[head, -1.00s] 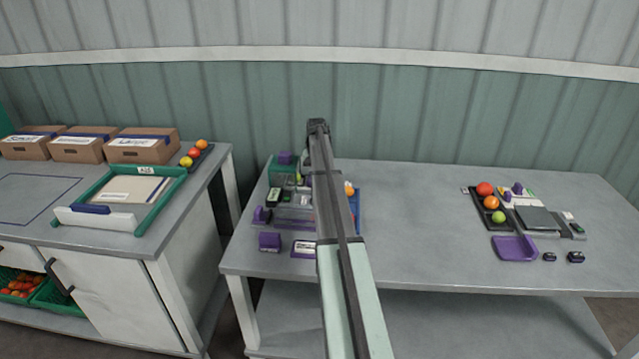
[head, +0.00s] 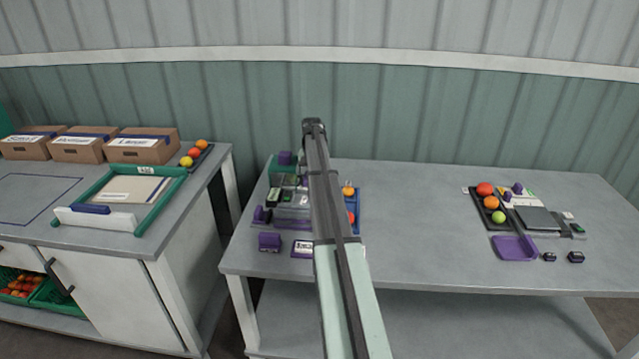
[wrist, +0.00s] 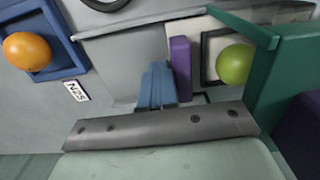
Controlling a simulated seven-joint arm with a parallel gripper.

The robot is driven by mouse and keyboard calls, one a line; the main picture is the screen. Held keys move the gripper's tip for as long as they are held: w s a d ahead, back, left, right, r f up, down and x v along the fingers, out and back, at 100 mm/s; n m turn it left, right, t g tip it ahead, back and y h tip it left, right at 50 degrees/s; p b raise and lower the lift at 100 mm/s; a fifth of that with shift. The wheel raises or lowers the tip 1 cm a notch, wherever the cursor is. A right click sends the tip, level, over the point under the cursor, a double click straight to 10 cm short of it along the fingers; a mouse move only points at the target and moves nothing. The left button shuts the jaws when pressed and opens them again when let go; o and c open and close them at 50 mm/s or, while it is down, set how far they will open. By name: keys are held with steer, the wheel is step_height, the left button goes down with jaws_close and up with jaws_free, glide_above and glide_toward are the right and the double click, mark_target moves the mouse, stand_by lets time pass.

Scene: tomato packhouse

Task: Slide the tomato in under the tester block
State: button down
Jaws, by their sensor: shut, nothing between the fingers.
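In the wrist view a green tomato (wrist: 236,64) rests at a dark square outline on a pale plate, close beside a green stand (wrist: 262,75). The same stand, with a purple block on top, shows left of my arm in the head view (head: 284,165); I take it as the tester. My gripper (wrist: 157,86) has its blue fingers shut and empty. It is left of the tomato, with a purple upright piece (wrist: 181,68) between them. The gap under the tester block is not clearly seen. In the head view my arm hides the tomato and my fingers.
A blue tray (head: 358,212) right of my arm holds an orange tomato (wrist: 27,50) and a red one (head: 351,217). A purple block (head: 269,242) and a label stand (head: 302,249) sit at the front edge. The middle of the bench to the right is clear.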

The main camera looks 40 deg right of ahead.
steer(key=shift+w+a, duration=0.7)
steer(key=shift+w, duration=0.05)
stand_by(0.8)
steer(key=shift+w, duration=0.1)
stand_by(0.8)
steer(key=shift+d, duration=0.15)
steer(key=shift+r, duration=0.6)
steer(key=r, duration=0.4)
steer(key=shift+s+d+r, duration=0.15)
steer(key=shift+s+r, duration=0.25)
